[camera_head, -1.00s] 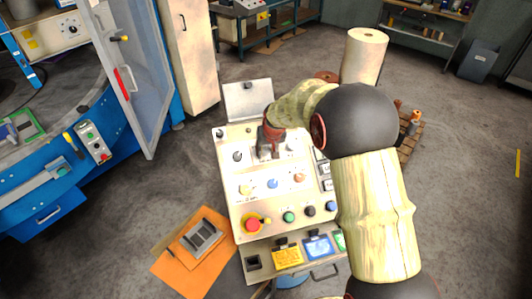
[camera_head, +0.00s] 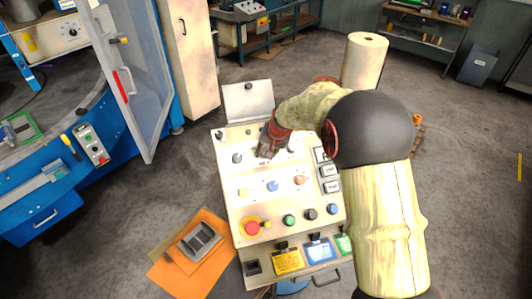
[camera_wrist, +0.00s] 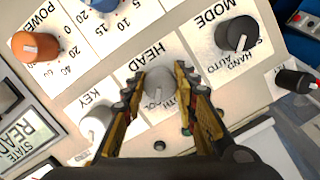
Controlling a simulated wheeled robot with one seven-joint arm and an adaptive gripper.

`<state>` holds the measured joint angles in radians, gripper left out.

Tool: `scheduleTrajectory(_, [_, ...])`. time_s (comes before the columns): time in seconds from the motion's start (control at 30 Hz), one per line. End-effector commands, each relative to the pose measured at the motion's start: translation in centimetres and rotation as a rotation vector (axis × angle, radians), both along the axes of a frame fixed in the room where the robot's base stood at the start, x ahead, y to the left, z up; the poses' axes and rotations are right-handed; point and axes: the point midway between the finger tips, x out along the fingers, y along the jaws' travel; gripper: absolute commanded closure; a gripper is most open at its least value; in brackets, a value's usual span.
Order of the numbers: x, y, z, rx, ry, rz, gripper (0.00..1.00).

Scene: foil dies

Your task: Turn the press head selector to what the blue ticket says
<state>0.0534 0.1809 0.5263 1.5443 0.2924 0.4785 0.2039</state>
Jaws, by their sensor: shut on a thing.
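The press head selector is a grey knob (camera_wrist: 158,84) below the printed word HEAD in the wrist view. My gripper (camera_wrist: 160,92) has a finger on each side of it and is shut on it. Part of the word BOTH shows beside the knob; the fingers hide the other markings, and I cannot tell where the knob points. In the head view my gripper (camera_head: 268,152) is at the upper middle of the sloped control panel (camera_head: 228,172) and hides the selector. The blue ticket (camera_head: 319,250) sits at the panel's lower edge; its writing is too small to read.
A black MODE knob (camera_wrist: 236,34) and a white KEY knob (camera_wrist: 97,121) flank the selector. An orange POWER knob (camera_wrist: 36,46) lies farther off. A red stop button (camera_head: 252,227), a yellow ticket (camera_head: 288,260) and a green ticket (camera_head: 343,243) are lower on the panel.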

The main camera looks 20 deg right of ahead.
Motion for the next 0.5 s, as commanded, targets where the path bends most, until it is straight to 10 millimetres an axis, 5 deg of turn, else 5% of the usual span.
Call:
scheduleTrajectory(0.23, [-0.02, 0.01, -0.03, 0.001, 0.001, -0.001, 0.96])
scheduleTrajectory(0.27, [-0.02, 0.01, -0.03, 0.001, 0.001, -0.001, 0.70])
scheduleTrajectory(0.5, [-0.01, 0.00, -0.02, 0.000, 0.000, 0.000, 0.56])
